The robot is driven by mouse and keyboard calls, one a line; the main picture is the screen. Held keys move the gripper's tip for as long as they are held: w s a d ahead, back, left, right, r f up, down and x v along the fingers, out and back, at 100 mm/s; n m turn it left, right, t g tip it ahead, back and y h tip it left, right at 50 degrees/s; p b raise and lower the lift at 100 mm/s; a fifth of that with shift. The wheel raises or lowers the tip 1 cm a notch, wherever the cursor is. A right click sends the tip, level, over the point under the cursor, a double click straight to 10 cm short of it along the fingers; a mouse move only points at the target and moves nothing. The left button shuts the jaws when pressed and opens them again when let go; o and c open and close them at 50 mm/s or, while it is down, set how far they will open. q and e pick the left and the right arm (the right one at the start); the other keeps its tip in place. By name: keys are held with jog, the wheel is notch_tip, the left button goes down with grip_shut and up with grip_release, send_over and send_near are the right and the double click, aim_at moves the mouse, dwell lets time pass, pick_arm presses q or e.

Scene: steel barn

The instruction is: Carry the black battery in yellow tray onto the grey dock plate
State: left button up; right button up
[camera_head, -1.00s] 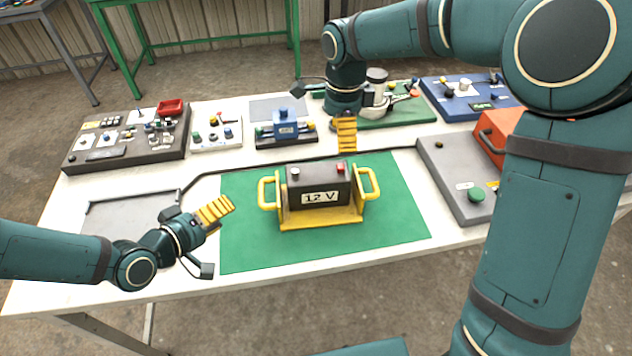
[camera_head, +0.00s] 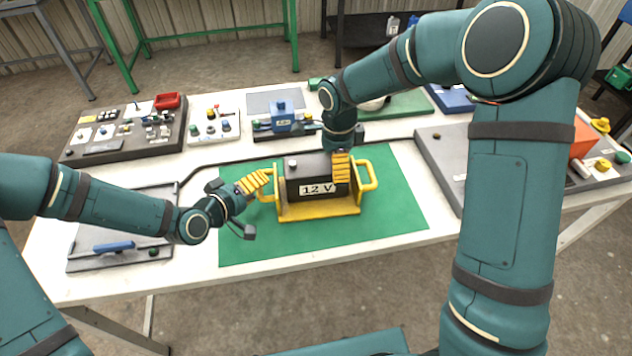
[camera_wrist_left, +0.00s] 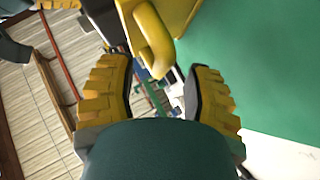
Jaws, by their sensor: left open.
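The black battery (camera_head: 318,173), marked 12 V, sits upright in the yellow tray (camera_head: 322,211) on a green mat. The tray has a yellow loop handle at each end. My left gripper (camera_head: 258,204) is open at the left handle. In the left wrist view the handle (camera_wrist_left: 153,42) shows at the mouth between the open fingers (camera_wrist_left: 158,80). My right gripper (camera_head: 340,160) hangs over the battery's right part and hides it; its finger opening is not clear. A grey dock plate (camera_head: 92,234) with dark raised edges lies at the left, partly behind my left arm.
The green mat (camera_head: 400,220) is clear around the tray. A blue fixture (camera_head: 284,122) stands behind it, with control panels (camera_head: 130,130) at the back left. A grey station (camera_head: 440,160) with an orange box lies at the right. A black cable crosses behind the mat.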

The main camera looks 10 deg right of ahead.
pick_arm(q)
jog(key=shift+x, duration=1.15)
pick_arm(e)
jog(key=shift+f, duration=1.15)
pick_arm(q)
grip_shut()
pick_arm(e)
jog(key=c, duration=1)
jog(key=shift+c, duration=0.6)
jog(key=shift+r, duration=0.1)
